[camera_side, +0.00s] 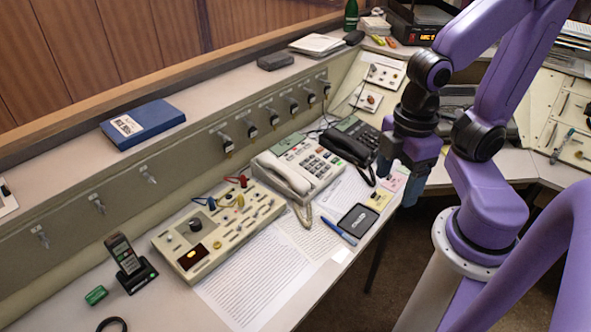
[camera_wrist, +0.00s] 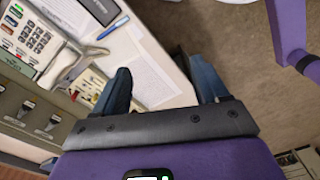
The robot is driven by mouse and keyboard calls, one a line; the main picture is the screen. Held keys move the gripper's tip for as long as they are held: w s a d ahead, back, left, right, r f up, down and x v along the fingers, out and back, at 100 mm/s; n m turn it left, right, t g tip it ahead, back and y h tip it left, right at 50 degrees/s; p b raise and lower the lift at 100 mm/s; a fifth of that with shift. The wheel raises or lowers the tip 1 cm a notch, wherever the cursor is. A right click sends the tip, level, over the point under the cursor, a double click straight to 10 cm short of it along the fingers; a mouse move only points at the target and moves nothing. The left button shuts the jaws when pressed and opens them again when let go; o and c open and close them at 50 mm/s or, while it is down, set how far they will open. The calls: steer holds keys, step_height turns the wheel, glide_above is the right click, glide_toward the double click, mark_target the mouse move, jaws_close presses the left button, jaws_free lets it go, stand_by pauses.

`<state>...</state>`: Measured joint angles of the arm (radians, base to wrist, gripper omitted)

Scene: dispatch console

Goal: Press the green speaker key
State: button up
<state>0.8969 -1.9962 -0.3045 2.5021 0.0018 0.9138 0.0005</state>
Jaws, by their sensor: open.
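A beige desk phone (camera_side: 312,162) with a white handset stands on the console desk and carries rows of small coloured keys; it also shows at the upper left of the wrist view (camera_wrist: 18,52). Small green spots show among its keys, but I cannot tell which one is the speaker key. A dark phone (camera_side: 357,133) with its own handset stands just behind it to the right. My gripper (camera_side: 411,185) hangs to the right of both phones, over the desk's front edge, touching no key. In the wrist view its two fingers (camera_wrist: 163,85) are wide apart with nothing between them.
A beige switch panel (camera_side: 218,229) with knobs and an orange light is left of the phone. Printed sheets (camera_side: 255,280), a blue pen (camera_side: 339,230) and a black tablet-like item (camera_side: 357,220) lie in front. A cordless handset (camera_side: 126,258) stands at left.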

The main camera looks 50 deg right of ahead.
jaws_close()
stand_by(1.8)
